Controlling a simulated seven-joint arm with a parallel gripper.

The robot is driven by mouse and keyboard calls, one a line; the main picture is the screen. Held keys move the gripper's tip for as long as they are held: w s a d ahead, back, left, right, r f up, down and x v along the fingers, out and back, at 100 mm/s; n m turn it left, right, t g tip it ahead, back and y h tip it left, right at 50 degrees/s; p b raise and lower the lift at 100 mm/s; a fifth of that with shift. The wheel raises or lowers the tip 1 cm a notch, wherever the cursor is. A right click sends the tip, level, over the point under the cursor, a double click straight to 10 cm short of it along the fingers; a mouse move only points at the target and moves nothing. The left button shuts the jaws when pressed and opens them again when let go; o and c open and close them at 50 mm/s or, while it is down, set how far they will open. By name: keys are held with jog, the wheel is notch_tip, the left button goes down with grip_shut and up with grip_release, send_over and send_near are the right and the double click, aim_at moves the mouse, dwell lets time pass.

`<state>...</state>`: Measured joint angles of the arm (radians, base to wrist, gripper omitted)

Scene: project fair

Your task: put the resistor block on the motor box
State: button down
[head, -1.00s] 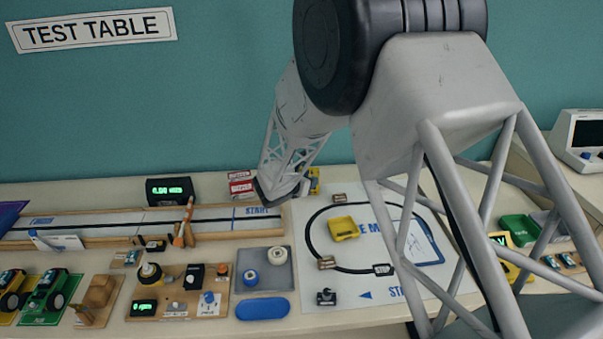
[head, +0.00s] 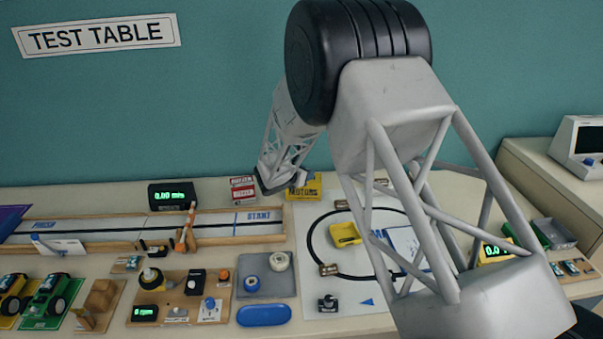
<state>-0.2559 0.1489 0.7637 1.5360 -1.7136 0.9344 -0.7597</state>
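The motor box (head: 306,191) is a yellow box marked MOTORS at the back of the table, left of the oval track sheet. My gripper (head: 281,184) is low at its left and partly overlaps it in the picture. Its fingers are too small and dark to show whether they are open or shut. A small blue patch (head: 301,178) shows between gripper and box; I cannot tell what it is. Small tan-and-dark blocks lie on the sheet, one at the front (head: 329,269) and one at the back (head: 342,204). I cannot tell which thing is the resistor block.
Red buzzer boxes (head: 243,190) stand left of my gripper. The wooden test track (head: 270,228) runs in front of them. A grey tray (head: 267,285) and blue dish (head: 264,316) are nearer.

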jog(key=shift+w+a+f, duration=0.1)
jog(key=shift+w, duration=1)
jog(key=shift+w+a+f, duration=0.1)
jog(key=shift+w+f, duration=0.05)
jog(key=shift+w, duration=1)
jog(key=shift+w+a+f, duration=0.1)
jog(key=shift+w, duration=1)
jog(key=shift+f, duration=0.1)
jog(key=shift+f, duration=1.65)
jog(key=shift+f, duration=0.15)
jog(key=c, duration=0.8)
grip_release()
jog(key=shift+r, duration=0.2)
